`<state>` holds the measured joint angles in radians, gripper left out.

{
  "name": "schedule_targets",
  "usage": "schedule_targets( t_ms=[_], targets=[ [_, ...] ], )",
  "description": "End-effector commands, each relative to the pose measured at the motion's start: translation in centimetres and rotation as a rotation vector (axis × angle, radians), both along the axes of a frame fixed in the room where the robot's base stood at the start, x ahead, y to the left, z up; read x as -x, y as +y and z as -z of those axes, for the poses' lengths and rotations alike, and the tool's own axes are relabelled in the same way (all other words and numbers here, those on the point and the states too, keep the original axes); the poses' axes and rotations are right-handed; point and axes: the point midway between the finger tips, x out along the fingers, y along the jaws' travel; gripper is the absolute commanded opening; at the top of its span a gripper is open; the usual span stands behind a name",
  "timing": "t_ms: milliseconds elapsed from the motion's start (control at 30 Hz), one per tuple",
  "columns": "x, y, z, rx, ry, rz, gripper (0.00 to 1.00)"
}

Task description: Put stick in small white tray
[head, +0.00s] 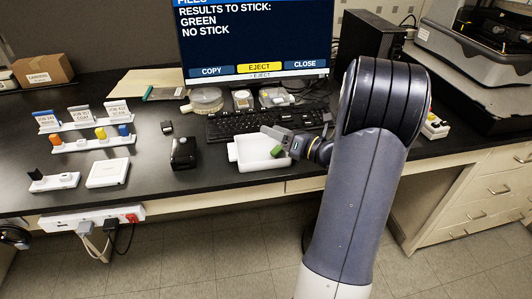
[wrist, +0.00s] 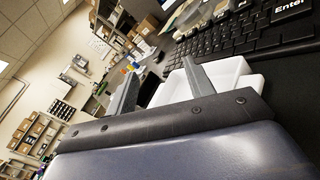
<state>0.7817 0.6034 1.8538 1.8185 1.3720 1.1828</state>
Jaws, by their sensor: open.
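A white open tray (head: 243,152) lies on the black desk in front of the keyboard. It also shows behind my fingers in the wrist view (wrist: 225,75). My gripper (head: 276,140) is open over the tray's right side, its two fingers spread in the wrist view (wrist: 160,85). A small green stick (head: 277,151) is by the fingertips, over or in the tray; I cannot tell whether it touches a finger or the tray floor. The wrist view does not clearly show the stick.
The monitor (head: 255,35) reads "GREEN, NO STICK". A keyboard (head: 262,121) lies behind the tray. A black device (head: 183,153) stands left of it. Farther left are labelled racks (head: 90,142) with coloured pieces and a flat white piece (head: 107,172).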

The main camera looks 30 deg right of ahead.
Motion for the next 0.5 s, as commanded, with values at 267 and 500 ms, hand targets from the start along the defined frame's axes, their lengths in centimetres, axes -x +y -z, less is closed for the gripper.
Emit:
schedule_targets(
  t_ms=[267,500],
  targets=[
    [4.4,-2.4,0.1,-0.001,0.0,0.007,0.51],
    [7.6,-4.0,0.0,-0.001,-0.001,0.005,0.51]
  ],
)
